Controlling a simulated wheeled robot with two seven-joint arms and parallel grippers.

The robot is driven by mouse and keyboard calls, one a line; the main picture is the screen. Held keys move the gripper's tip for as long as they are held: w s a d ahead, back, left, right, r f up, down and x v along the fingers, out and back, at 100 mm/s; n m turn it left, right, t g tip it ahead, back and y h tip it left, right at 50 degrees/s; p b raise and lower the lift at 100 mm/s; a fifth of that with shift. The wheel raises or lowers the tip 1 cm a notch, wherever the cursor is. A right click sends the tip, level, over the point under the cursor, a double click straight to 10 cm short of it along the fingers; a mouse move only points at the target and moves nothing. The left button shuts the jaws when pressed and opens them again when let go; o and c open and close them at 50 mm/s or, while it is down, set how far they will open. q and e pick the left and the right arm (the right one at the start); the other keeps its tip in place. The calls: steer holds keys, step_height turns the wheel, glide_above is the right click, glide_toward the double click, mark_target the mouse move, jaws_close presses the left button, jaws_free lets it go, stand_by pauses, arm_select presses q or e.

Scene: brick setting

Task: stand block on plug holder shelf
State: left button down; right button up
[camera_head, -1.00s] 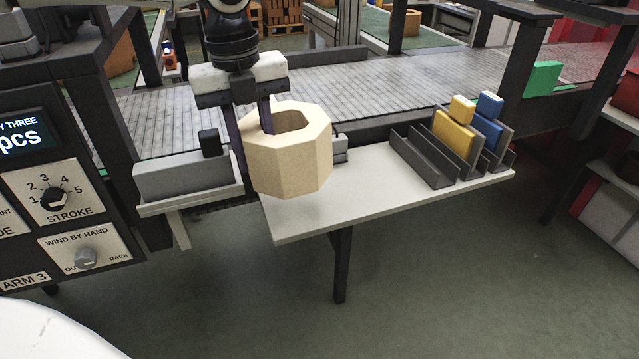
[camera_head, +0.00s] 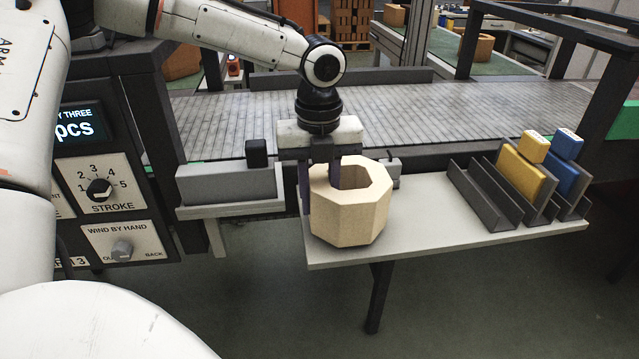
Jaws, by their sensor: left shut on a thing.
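The block is a pale tan octagonal ring (camera_head: 352,213) with a hole through its middle. It is upright at the left end of the light grey plug holder shelf (camera_head: 425,225). My left gripper (camera_head: 320,185) is above it, fingers pointing down, shut on its left wall with one finger inside the hole. The block is at or just above the shelf top; I cannot tell if it touches. The plug holders are dark slotted racks (camera_head: 485,195) at the shelf's right end, with a yellow plug (camera_head: 520,175) and a blue plug (camera_head: 563,180). My right gripper is not in view.
A grey box with a black knob (camera_head: 225,183) sits on a small ledge left of the shelf. A control panel (camera_head: 100,190) stands further left. A conveyor (camera_head: 400,115) runs behind. The shelf between block and racks is clear.

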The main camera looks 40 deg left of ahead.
arm_select(q)
steer(key=shift+w+f, duration=0.15)
steer(key=shift+f, duration=0.3)
steer(key=c, duration=1.4)
jaws_free()
steer(key=shift+f, duration=0.2)
step_height(320, 180, up, 11)
steer(key=shift+f+p, duration=0.1)
steer(key=shift+p, duration=0.95)
steer(key=shift+r, duration=0.75)
